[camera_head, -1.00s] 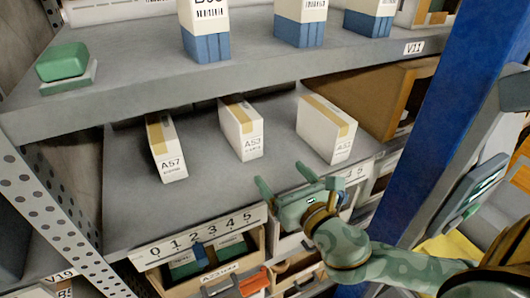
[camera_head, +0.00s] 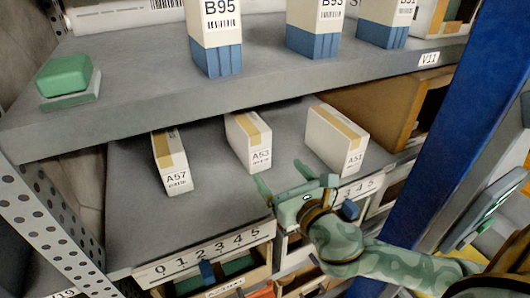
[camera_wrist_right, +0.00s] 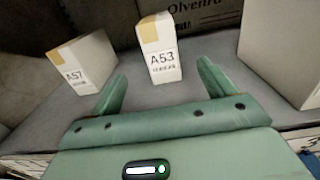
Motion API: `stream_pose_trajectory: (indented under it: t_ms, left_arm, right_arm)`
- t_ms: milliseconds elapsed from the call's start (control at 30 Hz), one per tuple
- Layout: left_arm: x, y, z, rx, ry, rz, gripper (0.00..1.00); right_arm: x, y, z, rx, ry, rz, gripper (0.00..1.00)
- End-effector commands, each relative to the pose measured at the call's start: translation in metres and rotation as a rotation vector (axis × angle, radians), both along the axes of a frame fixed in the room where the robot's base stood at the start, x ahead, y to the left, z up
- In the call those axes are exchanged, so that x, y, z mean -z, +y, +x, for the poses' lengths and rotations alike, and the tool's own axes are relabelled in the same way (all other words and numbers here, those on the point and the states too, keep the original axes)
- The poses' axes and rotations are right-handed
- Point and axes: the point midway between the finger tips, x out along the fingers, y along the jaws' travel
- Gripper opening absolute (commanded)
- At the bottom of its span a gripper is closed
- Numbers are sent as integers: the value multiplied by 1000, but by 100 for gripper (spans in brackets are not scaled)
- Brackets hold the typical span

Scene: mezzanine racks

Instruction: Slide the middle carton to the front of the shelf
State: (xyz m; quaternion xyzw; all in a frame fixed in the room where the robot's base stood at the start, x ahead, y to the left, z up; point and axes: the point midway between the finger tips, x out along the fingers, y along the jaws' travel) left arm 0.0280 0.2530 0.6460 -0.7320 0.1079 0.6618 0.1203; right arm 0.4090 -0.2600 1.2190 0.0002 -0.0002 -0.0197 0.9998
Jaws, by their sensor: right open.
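Three white cartons with tan tape stand on the lower shelf (camera_head: 125,225). The middle carton (camera_head: 241,140), marked A53, is set back from the front edge; it also shows in the right wrist view (camera_wrist_right: 158,62), ahead of and between the fingers. Carton A57 (camera_head: 167,160) stands to its left, and another carton (camera_head: 325,143) to its right. My right gripper (camera_head: 282,178) is open and empty at the front of the shelf, in front of the middle carton and apart from it. My left gripper is not in view.
The upper shelf (camera_head: 130,95) hangs over the cartons' rear and holds white-and-blue cartons (camera_head: 215,60) and a green block (camera_head: 64,75). A number strip (camera_head: 205,250) runs along the lower shelf's front edge. A blue post (camera_head: 455,130) stands at right. Bare shelf lies before the cartons.

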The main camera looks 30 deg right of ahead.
Motion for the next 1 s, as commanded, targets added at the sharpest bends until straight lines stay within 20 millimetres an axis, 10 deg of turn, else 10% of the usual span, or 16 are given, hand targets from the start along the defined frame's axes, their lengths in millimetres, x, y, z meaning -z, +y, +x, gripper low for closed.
stream_pose_trajectory:
  t_ms: [600,1000]
  left_arm:
    - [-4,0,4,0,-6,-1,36]
    - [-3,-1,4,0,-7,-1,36]
  right_arm:
    - [-1,-5,118,1,-1,1,82]
    - [0,-5,143,-1,2,0,82]
